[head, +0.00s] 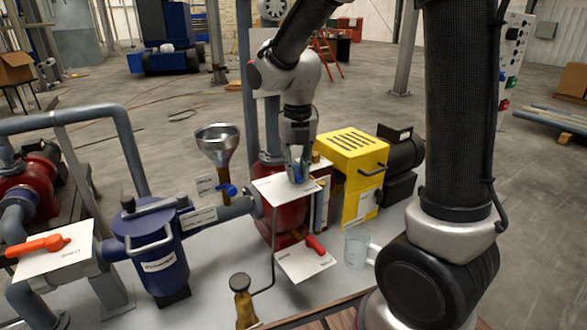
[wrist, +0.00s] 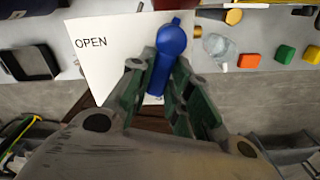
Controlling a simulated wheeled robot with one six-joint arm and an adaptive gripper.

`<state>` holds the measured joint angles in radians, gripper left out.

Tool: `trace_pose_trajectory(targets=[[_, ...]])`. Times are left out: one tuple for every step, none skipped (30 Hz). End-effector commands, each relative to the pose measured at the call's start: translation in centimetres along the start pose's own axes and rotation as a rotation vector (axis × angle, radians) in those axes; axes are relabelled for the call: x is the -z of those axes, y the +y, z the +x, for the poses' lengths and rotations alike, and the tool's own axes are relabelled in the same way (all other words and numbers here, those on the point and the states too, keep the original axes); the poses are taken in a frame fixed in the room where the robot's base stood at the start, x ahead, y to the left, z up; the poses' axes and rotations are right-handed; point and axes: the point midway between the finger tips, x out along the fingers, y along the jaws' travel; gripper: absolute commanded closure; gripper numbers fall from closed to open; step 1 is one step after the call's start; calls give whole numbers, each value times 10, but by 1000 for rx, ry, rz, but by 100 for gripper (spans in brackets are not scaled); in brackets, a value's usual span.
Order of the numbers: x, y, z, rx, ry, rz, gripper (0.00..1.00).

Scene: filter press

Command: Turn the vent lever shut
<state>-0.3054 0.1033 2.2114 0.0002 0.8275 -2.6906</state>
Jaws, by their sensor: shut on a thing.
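A blue lever (wrist: 170,50) lies between the fingers of my gripper (wrist: 160,72) in the wrist view, with its round end showing beyond the fingertips. Under it is a white card (wrist: 95,45) marked OPEN; part of the card is hidden by my gripper. In the head view my gripper (head: 299,168) points down and is shut on the blue lever (head: 299,178), which is mostly covered by the fingers. The card (head: 270,188) sits at the red pump-like body (head: 285,220). No card text naming this lever is readable.
A second blue lever (head: 227,190) is below the metal funnel (head: 218,145). A red lever (head: 315,243) has its own card in front. A yellow box (head: 352,160), a clear jug (head: 356,247) and a blue vessel (head: 150,250) stand close around.

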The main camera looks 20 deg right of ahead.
Motion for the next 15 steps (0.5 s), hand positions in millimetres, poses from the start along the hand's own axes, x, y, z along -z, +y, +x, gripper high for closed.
trace_pose_trajectory(targets=[[-1,-2,0,0,-2,-31,100],[-1,-2,0,0,-2,-50,100],[-1,-3,0,0,-2,-75,100],[-1,-4,0,0,-2,-92,100],[-1,-4,0,0,-2,-108,100],[-1,-5,0,0,-2,-127,100],[-1,-5,0,0,-2,-141,100],[-1,-6,0,0,-2,-153,100],[-1,-6,0,0,-2,-168,100],[-1,-7,0,0,-2,-177,100],[-1,-7,0,0,-2,-186,100],[-2,-7,0,0,-2,-196,100],[-2,-8,0,0,-2,-202,100],[-2,-8,0,0,-2,-207,100],[-2,-8,0,0,-2,-213,100]])
